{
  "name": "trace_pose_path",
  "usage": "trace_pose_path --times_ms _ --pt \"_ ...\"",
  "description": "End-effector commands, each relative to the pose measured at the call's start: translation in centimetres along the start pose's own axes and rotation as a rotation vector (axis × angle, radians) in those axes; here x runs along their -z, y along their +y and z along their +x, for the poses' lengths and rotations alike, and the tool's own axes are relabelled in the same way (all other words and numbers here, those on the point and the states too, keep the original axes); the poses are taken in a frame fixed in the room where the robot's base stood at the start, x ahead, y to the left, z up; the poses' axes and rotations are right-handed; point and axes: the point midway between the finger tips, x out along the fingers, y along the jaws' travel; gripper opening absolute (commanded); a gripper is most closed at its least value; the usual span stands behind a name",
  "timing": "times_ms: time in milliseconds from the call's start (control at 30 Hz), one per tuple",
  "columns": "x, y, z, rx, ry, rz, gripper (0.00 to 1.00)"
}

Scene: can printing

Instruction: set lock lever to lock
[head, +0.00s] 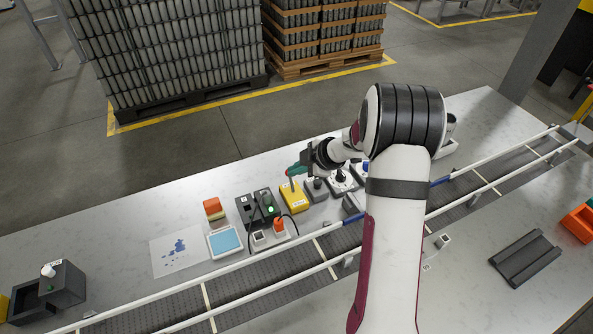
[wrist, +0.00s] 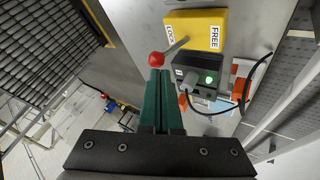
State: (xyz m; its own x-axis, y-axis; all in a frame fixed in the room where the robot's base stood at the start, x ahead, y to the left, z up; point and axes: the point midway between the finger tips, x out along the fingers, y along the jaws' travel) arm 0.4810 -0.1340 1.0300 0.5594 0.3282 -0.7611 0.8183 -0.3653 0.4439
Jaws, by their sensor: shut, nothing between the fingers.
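The yellow lock box (head: 297,201) sits on the table in the head view, and it is at the top of the wrist view (wrist: 206,22). Its LOCK label (wrist: 170,33) is on the left in the wrist view and its FREE label (wrist: 214,37) on the right. The lock lever (wrist: 176,47) is a metal rod with a red knob (wrist: 157,59), leaning toward the LOCK side. My gripper (head: 291,171) has green fingers, shut and empty. In the wrist view its fingertips (wrist: 160,72) are right by the knob; I cannot tell whether they touch.
A dark box with a green light (wrist: 208,79) stands beside the lock box. More small devices (head: 339,181) stand to its right in the head view. The conveyor (head: 270,284) runs along the near side. A blue pad (head: 224,241) and stained sheet (head: 178,251) lie left.

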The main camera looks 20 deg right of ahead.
Motion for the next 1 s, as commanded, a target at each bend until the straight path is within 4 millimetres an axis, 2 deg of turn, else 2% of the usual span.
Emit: trace_pose_path --times_ms 333,667,767,900,1000 --pt "0.7 0.7 -1.1 -0.001 -0.001 -0.001 0.00" --pt "0.8 0.6 -1.4 -0.001 0.000 -0.001 0.00" --pt "1.2 0.2 -2.5 -0.002 -0.001 -0.001 0.00" --pt "2.2 -0.7 -5.1 -0.005 -0.001 -0.003 0.00" --pt "2.5 1.3 -6.8 -0.005 -0.001 -0.005 0.00"
